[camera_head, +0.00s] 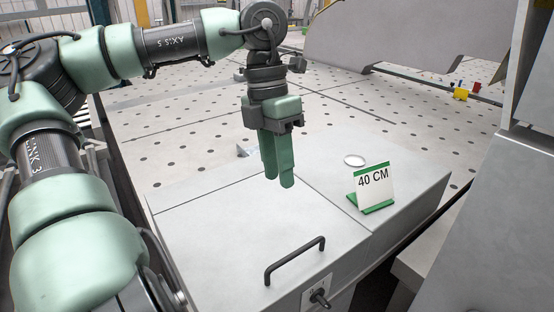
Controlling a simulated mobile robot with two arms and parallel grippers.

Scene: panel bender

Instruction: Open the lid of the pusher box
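The pusher box (215,240) is a light grey box at the bottom middle, and its flat lid is down. A black bar handle (295,260) stands on the lid near its front edge. A small plate with a black knob or key (319,297) is on the front face below the handle. My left gripper (279,181) points down above the lid, behind the handle and apart from it. Its two green fingers look close together, with nothing visible between them. My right gripper is not in view.
A green and white "40 CM" sign (373,187) and a small white disc (355,160) are on the grey surface right of the lid. A perforated table (420,140) spreads behind. A tall grey panel (490,230) bounds the right side.

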